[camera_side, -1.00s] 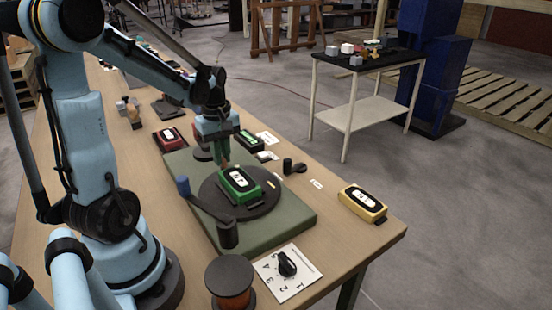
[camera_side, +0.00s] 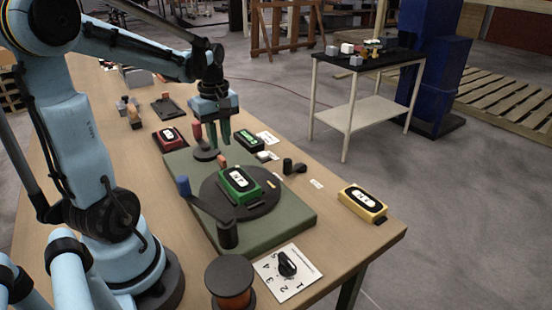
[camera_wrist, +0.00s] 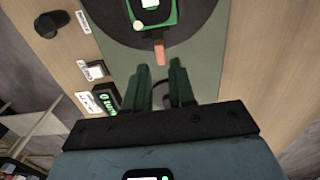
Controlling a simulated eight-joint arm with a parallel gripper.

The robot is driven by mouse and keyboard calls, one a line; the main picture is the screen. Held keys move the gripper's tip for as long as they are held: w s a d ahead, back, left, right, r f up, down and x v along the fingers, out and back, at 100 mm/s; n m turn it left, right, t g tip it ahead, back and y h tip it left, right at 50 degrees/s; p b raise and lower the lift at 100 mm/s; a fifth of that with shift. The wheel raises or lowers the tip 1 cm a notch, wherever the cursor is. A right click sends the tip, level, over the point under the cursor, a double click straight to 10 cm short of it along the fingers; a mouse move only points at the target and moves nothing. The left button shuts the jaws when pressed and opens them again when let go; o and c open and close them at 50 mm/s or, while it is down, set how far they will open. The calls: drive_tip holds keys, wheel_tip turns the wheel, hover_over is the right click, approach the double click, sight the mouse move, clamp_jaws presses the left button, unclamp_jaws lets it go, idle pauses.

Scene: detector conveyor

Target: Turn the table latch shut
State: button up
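The turntable (camera_side: 267,205) is a dark disc on a green base. A small orange tab (camera_side: 222,160) stands at its rim; it looks like the table latch, and I cannot tell its exact setting. It also shows in the wrist view (camera_wrist: 159,50), pointing outward from the disc. A green detector (camera_side: 240,183) lies on the disc. My gripper (camera_side: 219,143) is above and behind the tab, pointing down. Its two green fingers are apart with nothing between them, also in the wrist view (camera_wrist: 160,88).
A red-handled lever on a dark round foot (camera_side: 205,154) stands close behind the fingers. A blue-handled crank (camera_side: 205,203) is at the front left. A green-display box (camera_side: 250,141), black knob (camera_side: 290,167) and yellow detector (camera_side: 362,203) lie to the right.

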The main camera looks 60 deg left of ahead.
sight(222, 158)
wheel_tip(222, 158, up, 7)
idle(0.4)
drive_tip(key=shift+r, duration=0.1)
drive_tip(key=w+d+f+m+t, duration=0.1)
drive_tip(key=d+f+m+t, duration=0.1)
drive_tip(key=d+m, duration=0.7)
drive_tip(key=w+d+f+m+t, duration=0.1)
drive_tip(key=d+f+m+t, duration=0.2)
drive_tip(key=d+m, duration=0.6)
drive_tip(key=shift+d+f+t, duration=0.15)
drive_tip(key=shift+d+t, duration=0.85)
drive_tip(key=shift+t, duration=0.1)
